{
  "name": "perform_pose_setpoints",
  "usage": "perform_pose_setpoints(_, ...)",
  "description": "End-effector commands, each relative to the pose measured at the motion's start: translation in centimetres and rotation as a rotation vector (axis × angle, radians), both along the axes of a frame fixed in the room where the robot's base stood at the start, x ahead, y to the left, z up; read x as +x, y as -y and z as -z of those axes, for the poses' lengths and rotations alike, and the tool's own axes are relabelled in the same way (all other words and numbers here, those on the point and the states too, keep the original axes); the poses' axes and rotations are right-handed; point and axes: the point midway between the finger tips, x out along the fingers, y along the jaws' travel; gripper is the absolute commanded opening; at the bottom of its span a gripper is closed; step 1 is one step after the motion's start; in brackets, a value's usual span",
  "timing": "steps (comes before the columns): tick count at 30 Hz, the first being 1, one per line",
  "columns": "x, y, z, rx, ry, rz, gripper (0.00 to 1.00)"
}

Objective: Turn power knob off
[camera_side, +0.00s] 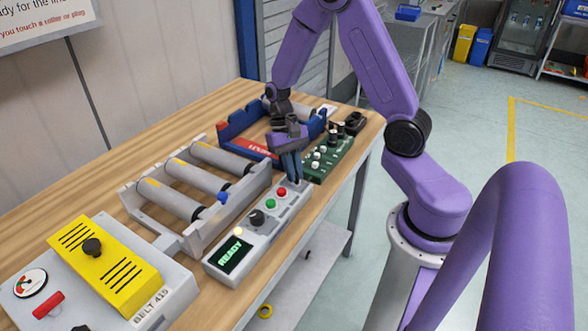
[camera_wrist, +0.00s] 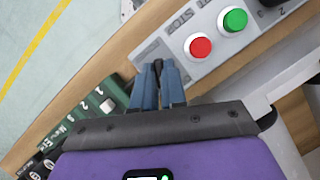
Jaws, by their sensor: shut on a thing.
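A long grey control panel (camera_side: 262,228) lies along the table's right edge, with a lit READY display (camera_side: 233,253), a black knob (camera_side: 257,217), a green button (camera_side: 271,203) and a red button (camera_side: 281,192). My gripper (camera_side: 293,172) points down at the panel's far end, beyond the red button. In the wrist view its blue fingers (camera_wrist: 160,80) are closed around a small dark knob (camera_wrist: 158,66), mostly hidden between them. The wrist view also shows the red button (camera_wrist: 201,46) and green button (camera_wrist: 234,19) apart from the fingers. I cannot read a power label.
A roller conveyor (camera_side: 195,180) stands left of the panel. A green board (camera_side: 328,160) with white knobs lies close beyond my gripper. A yellow box (camera_side: 105,262) with a black knob stands at the near left. Open floor lies right of the table.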

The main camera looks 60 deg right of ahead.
Motion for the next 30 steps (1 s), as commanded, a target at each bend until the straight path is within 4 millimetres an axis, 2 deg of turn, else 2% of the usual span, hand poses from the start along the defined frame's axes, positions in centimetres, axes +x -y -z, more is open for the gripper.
perform_pose_setpoints(30,0.08,-0.62,-0.11,-0.001,0.001,-0.963,0.00)
